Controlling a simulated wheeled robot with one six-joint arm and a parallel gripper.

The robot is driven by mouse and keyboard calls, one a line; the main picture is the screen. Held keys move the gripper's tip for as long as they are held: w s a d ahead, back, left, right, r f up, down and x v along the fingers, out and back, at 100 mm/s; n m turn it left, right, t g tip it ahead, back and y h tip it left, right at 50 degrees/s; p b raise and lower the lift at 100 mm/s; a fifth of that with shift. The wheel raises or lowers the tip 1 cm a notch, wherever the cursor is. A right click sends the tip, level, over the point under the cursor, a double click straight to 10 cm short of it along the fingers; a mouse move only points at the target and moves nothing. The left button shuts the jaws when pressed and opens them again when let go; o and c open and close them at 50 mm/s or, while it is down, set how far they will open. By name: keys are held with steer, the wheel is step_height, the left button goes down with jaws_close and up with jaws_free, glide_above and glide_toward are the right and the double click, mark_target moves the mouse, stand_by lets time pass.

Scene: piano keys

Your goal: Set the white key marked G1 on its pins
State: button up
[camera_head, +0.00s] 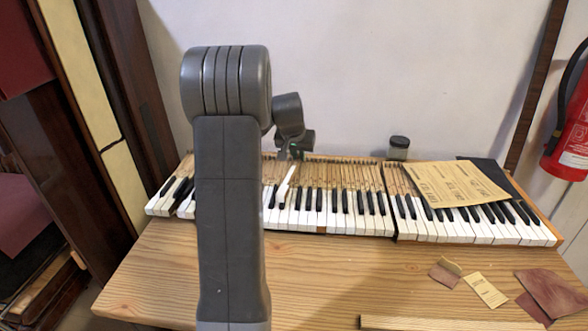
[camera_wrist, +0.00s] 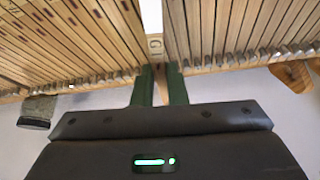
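The white key G1 (camera_head: 286,183) slants in the head view, standing out above the row of keys around it. My gripper (camera_head: 297,155) is at the key's back end, over the wooden key levers. In the wrist view the two green fingers (camera_wrist: 160,86) are on either side of the key's bare wooden part, marked G1 (camera_wrist: 156,46), and look shut on it. The white front part (camera_wrist: 151,14) runs out at the top. The pins under the key are hidden, and I cannot tell whether it touches them.
The keyboard (camera_head: 318,222) lies on a wooden table (camera_head: 180,270), with neighbouring keys close on both sides. A paper sheet (camera_head: 452,183) covers keys at right. A dark jar (camera_head: 398,147) stands behind. Sandpaper pieces (camera_head: 550,292) and a wooden strip (camera_head: 440,323) lie in front.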

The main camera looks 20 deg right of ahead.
jaws_close()
steer(key=shift+r, duration=0.15)
steer(key=shift+r+p, duration=3.25)
steer(key=shift+r, duration=0.9)
